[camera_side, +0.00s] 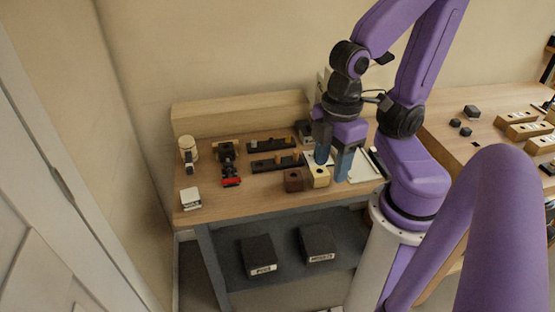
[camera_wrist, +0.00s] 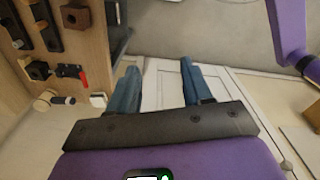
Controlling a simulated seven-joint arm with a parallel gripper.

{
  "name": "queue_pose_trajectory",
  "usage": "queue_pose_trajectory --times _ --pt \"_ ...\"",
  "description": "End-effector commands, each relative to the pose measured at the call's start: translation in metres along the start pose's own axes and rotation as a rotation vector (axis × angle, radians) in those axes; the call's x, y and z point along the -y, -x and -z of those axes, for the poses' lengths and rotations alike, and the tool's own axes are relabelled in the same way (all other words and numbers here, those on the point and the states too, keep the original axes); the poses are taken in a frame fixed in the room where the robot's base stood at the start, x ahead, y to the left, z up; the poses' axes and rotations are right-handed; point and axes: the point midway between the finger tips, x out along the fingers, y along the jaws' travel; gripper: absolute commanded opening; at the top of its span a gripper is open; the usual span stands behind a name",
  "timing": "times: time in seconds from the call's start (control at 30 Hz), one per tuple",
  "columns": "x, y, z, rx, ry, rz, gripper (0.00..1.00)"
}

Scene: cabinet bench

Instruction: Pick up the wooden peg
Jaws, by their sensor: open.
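Small upright wooden pegs (camera_side: 278,159) stand on a black strip (camera_side: 262,165) on the wooden bench in the side view. Another black strip (camera_side: 271,144) lies behind it with a small light peg. I cannot tell which peg is meant. My gripper (camera_side: 333,166) has blue fingers, open and apart, above the right part of the bench near a light wooden block with a hole (camera_side: 318,178). Nothing shows between the fingers. In the wrist view my gripper (camera_wrist: 158,68) is open and empty, aimed past the bench edge toward a white door (camera_wrist: 163,88). The strips (camera_wrist: 45,35) show at left.
A dark brown block (camera_side: 293,181) with a hole sits beside the light block. A red-handled clamp (camera_side: 229,176), a pale cylinder (camera_side: 188,148) and a white box (camera_side: 190,198) are at left. Dark bins (camera_side: 259,255) sit on the lower shelf. Another bench (camera_side: 480,125) stands at right.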

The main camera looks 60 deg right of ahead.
Motion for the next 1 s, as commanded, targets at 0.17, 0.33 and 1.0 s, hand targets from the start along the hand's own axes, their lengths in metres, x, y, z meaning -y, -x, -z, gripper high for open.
queue_pose_trajectory --times 0.17,0.33,1.0 --pt "-0.003 0.000 0.002 0.001 -0.025 0.001 0.50" --pt "-0.022 -0.001 0.013 0.005 -0.218 0.007 0.50" --pt "-0.177 -0.014 0.031 0.023 -1.533 0.050 0.50"
